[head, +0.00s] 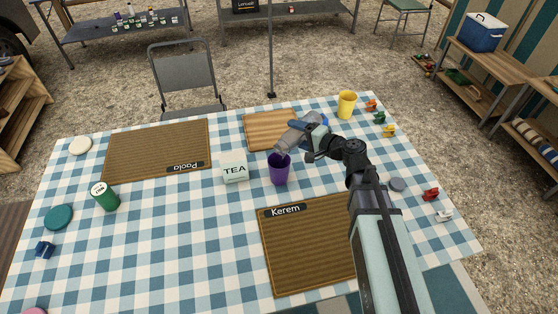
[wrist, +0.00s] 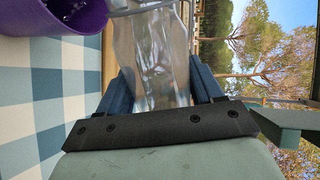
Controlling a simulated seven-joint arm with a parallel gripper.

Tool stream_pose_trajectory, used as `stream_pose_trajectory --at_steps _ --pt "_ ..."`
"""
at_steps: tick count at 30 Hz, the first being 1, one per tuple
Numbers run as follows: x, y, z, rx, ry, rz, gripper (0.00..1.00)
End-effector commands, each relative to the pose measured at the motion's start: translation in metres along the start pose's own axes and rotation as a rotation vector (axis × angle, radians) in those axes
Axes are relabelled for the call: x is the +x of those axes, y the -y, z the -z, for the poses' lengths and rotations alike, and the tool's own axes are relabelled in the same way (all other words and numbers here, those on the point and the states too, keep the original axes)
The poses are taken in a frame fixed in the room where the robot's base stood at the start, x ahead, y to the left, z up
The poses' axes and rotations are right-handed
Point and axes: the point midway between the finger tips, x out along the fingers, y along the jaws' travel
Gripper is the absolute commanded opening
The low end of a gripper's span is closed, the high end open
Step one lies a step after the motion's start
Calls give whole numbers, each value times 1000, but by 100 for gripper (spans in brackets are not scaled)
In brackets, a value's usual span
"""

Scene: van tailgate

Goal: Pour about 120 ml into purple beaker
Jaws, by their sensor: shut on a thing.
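The purple beaker (head: 280,170) stands upright on the checked tablecloth, right of the white TEA box. It also shows at the top left of the wrist view (wrist: 62,22). My gripper (head: 312,130) is shut on a greyish clear container (head: 293,135). The container is tilted steeply, its mouth at the lower left just above the beaker's rim. In the wrist view the container (wrist: 150,60) lies between my blue fingers, its lip close to the beaker's rim. I cannot tell whether liquid is flowing or how full the beaker is.
The TEA box (head: 234,171) is close left of the beaker. A wooden board (head: 262,132) lies behind, a yellow cup (head: 347,105) back right. The Kerem mat (head: 300,250) is in front and the Paola mat (head: 150,150) at left. Cloth between the mats is mostly clear.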

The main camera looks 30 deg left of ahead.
Motion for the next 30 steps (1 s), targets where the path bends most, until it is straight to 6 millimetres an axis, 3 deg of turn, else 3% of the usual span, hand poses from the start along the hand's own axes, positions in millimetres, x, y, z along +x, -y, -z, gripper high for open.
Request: stream_pose_trajectory --at_steps 30 --pt "-2 4 -4 -49 -13 1 23"
